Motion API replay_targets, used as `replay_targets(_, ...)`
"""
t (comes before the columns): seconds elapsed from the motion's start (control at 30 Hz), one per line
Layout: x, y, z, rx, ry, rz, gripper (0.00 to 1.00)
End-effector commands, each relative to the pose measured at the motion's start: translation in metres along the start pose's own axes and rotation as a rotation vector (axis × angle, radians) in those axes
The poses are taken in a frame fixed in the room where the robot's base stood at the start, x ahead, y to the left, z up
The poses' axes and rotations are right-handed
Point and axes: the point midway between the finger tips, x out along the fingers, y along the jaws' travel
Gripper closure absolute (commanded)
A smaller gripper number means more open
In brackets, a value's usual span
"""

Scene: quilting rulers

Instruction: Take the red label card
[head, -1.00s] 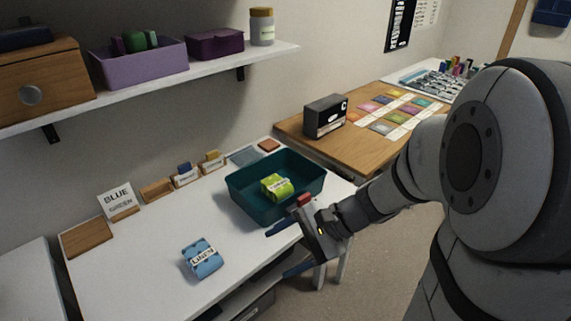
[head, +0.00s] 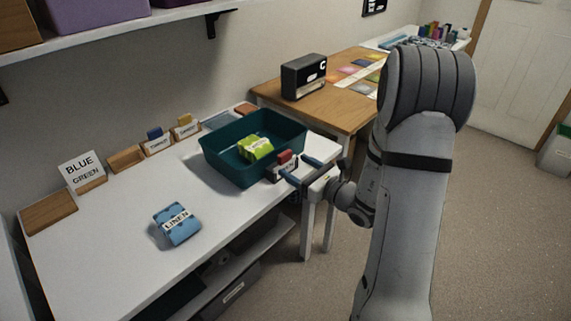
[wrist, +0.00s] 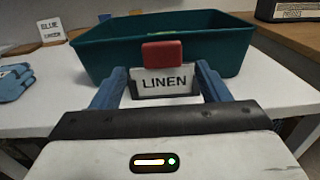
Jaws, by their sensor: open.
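The red label card (head: 284,168) has a red tab on top and a white face reading LINEN. It stands upright at the front wall of the teal bin (head: 226,168), near the table's right end. In the wrist view the card (wrist: 163,84) is straight ahead, between the two blue fingers of my gripper (wrist: 160,76). My gripper (head: 296,168) is open, with a gap on each side of the card. The card's lower edge is partly hidden by my gripper in the head view.
A green bundle (head: 256,147) lies in the bin. A blue LINEN bundle (head: 177,223) lies at the table's front left. Blue-tabbed and orange-tabbed cards (head: 156,141) stand along the back in wooden holders, beside a BLUE GREEN sign (head: 81,169). The middle of the table is clear.

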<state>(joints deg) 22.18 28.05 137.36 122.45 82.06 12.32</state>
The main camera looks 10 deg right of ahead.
Motion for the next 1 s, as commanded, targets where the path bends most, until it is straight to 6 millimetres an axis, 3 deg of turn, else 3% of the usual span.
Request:
replay_targets(0.23, 0.035, -0.003, 0.002, -0.001, 0.000, 0.002, 0.31)
replay_targets(0.53, 0.039, -0.004, 0.002, 0.000, 0.000, 0.000, 0.31)
replay_targets(1.0, 0.039, -0.004, 0.002, -0.001, 0.000, -0.001, 0.69)
